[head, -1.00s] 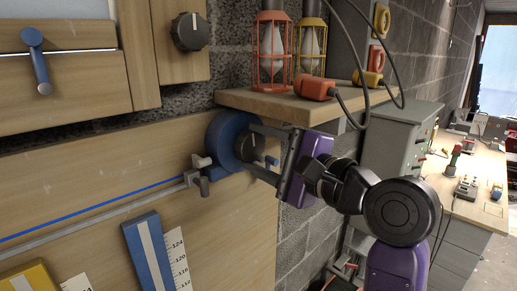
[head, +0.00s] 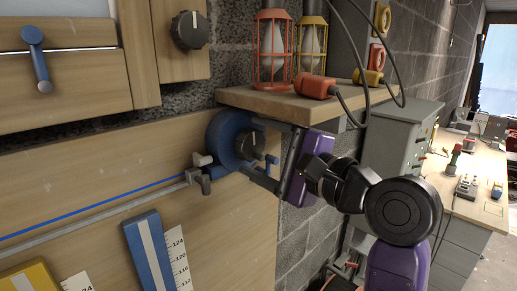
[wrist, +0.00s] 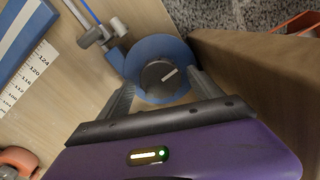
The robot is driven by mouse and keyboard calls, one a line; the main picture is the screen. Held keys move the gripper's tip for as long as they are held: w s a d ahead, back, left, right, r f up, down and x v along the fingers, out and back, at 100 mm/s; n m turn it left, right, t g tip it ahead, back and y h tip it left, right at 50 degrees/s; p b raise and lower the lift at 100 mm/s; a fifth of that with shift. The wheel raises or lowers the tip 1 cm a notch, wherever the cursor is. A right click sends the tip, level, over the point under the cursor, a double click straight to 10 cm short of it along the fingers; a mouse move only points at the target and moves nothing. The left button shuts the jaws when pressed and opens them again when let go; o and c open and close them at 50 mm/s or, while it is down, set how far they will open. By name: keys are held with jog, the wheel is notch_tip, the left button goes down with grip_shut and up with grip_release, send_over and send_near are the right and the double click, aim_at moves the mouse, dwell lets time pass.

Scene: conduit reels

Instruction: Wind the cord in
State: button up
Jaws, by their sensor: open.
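A blue reel (head: 222,138) is mounted on the wooden board, with a dark round knob (head: 250,145) at its centre. In the wrist view the reel (wrist: 138,58) faces me, and a pale line marks its knob (wrist: 158,78). A blue cord (head: 100,209) runs from the left along the board to a grey fitting (head: 200,175) beside the reel. My gripper (head: 247,143) is open at the reel, one finger on either side of the knob. In the wrist view my gripper (wrist: 162,86) shows gaps between its fingers and the knob.
A wooden shelf (head: 290,106) juts out just above my gripper, carrying caged lamps and an orange plug (head: 314,87). A blue block (head: 150,250) and a numbered scale (head: 181,258) are below the cord. Another dark knob (head: 189,30) and a blue crank handle (head: 39,62) are higher up.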

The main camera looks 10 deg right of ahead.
jog(key=b+v, duration=0.2)
jog(key=v, duration=0.5)
jog(key=shift+s+d, duration=0.25)
jog(key=s+d+f+n+t+h+b, duration=0.1)
jog(key=d+f+h, duration=0.2)
jog(key=f, duration=0.8)
jog(key=s+d+f+h+b, duration=0.1)
jog(key=s+d+f+h, duration=0.1)
jog(key=f, duration=1)
jog(key=s+d+f+n+h+b, duration=0.1)
jog(key=s+d+f+n+h, duration=0.3)
jog(key=s+f, duration=0.75)
jog(key=s+f+n+b, duration=0.1)
jog(key=s+f+n, duration=0.2)
jog(key=s, duration=0.8)
jog(key=s+f+n+h+b, duration=0.1)
jog(key=s+f+n, duration=0.2)
jog(key=s, duration=0.9)
jog(key=n, duration=0.3)
jog(key=shift+s+n+g+h, duration=0.15)
jog(key=shift+n+g+h, duration=0.15)
jog(key=shift+n+g, duration=0.1)
jog(key=shift+d+f, duration=0.15)
